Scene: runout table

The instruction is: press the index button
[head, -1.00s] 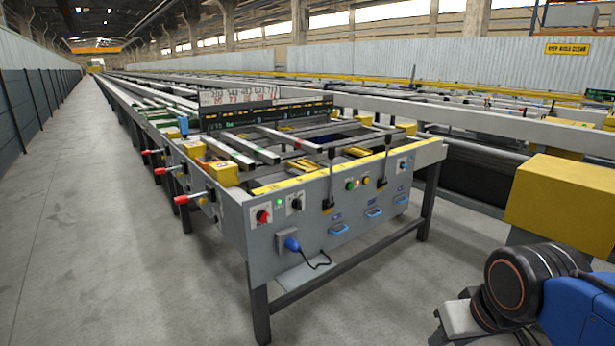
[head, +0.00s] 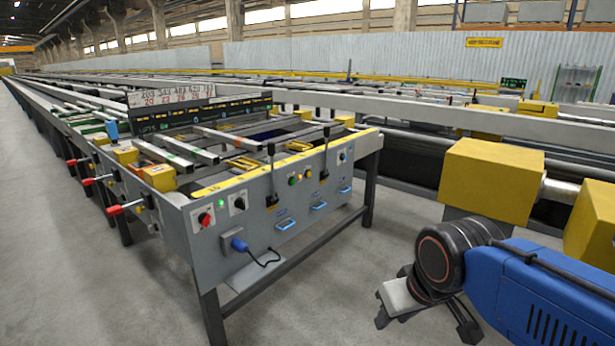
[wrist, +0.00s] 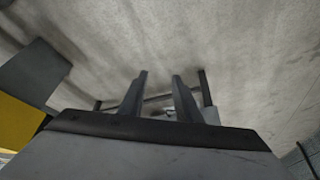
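A grey panel (head: 262,228) at the near end of the runout table carries the controls. Near its middle are a green button (head: 292,180) and an amber button (head: 307,173) side by side. A red knob (head: 204,219) and a black selector (head: 239,203) are at its left, with a small green light above them. The labels are too small to read, so I cannot tell which control is the index button. My gripper (head: 428,322) is right of the table, low and well apart from the panel. In the wrist view its fingers (wrist: 160,90) are apart with nothing between them, over bare floor.
Two black levers (head: 270,175) and blue handles (head: 285,224) stick out from the panel. A blue plug (head: 238,245) with a cable hangs there. Red-tipped levers (head: 115,210) line the left side. Yellow blocks (head: 490,178) stand at the right. Floor before the panel is clear.

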